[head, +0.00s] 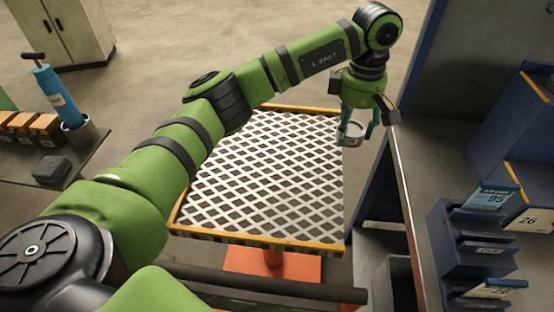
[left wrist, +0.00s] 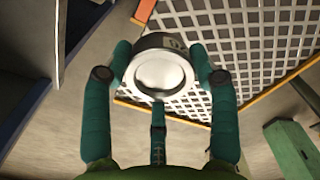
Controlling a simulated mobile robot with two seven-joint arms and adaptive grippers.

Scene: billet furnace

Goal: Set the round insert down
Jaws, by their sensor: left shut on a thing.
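The round insert is a short metallic ring or cup (left wrist: 160,70) with a pale round face, held between the teal fingers of my left gripper (left wrist: 160,85). In the head view my left gripper (head: 357,125) hangs at the right end of my green arm, shut on the insert (head: 351,133). It is near the right edge of the white lattice-topped table (head: 262,175) with orange edging. The insert appears to be above floor level, apart from any surface; its exact height is hard to tell. My right gripper is not in view.
A grey bench (head: 412,190) with blue bins and number cards (head: 490,198) stands at the right. At the left, a dark table (head: 70,150) holds a blue pump-like tool (head: 57,97), orange blocks and a dark block. The lattice top is clear.

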